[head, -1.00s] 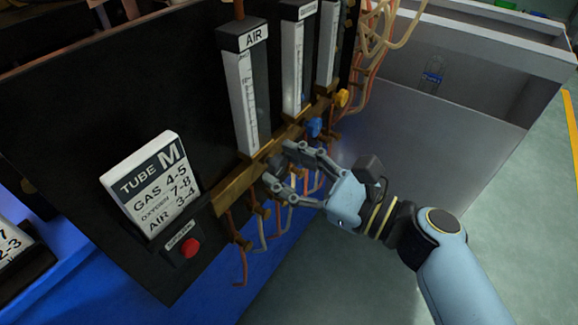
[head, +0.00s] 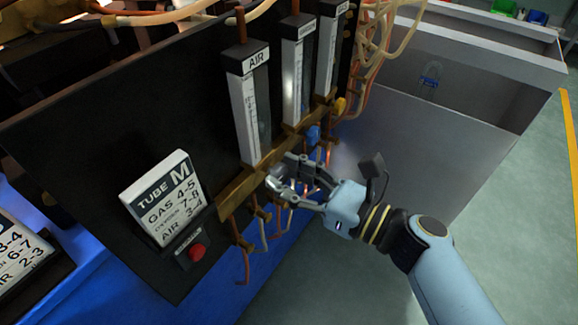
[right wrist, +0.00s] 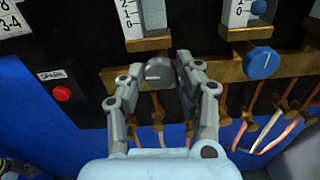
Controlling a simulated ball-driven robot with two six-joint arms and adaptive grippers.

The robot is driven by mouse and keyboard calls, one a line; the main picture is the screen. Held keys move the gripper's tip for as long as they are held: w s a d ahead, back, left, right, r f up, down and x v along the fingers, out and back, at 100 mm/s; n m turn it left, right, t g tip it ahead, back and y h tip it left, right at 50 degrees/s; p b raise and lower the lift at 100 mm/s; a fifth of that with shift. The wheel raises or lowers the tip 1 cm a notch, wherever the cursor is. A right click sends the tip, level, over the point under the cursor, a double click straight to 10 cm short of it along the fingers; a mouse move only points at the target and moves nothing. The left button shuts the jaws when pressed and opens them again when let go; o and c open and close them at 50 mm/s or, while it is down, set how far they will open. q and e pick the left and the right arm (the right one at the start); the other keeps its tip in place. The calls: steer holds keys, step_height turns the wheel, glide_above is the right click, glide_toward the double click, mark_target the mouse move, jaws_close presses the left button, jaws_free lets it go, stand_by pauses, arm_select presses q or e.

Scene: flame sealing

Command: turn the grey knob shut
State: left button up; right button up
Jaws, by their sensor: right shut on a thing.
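The grey knob (right wrist: 158,73) sits on the brass rail under the left flow tube, labelled AIR (head: 247,110). My right gripper (right wrist: 153,83) is shut on the grey knob, with one finger on each side of it. In the head view my right gripper (head: 279,173) reaches the rail from the right, and its fingers largely hide the knob. A light mark shows on the knob's face, but its exact direction is hard to tell. My left gripper is in neither view.
A blue knob (right wrist: 262,63) stands to the right of the grey one, and a yellow knob (head: 340,105) farther along. A red button (head: 197,251) and the TUBE M card (head: 165,200) are at left. Hoses hang below the rail.

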steer(key=m+p, duration=0.1)
steer(key=m, duration=0.1)
steer(key=m+p, duration=0.1)
steer(key=shift+w+r+m+p, duration=0.1)
steer(key=shift+r+m+p, duration=0.1)
steer(key=shift+m+p, duration=0.15)
steer(key=m+p, duration=0.2)
steer(key=m, duration=0.1)
steer(key=shift+m, duration=0.35)
steer(key=m+p, duration=0.2)
steer(key=m, duration=0.2)
steer(key=shift+d+f, duration=0.1)
steer(key=shift+f, duration=0.05)
steer(key=shift+f+m+p, duration=0.15)
steer(key=shift+m+p, duration=0.7)
steer(key=shift+m, duration=1.35)
steer(key=o, duration=1.1)
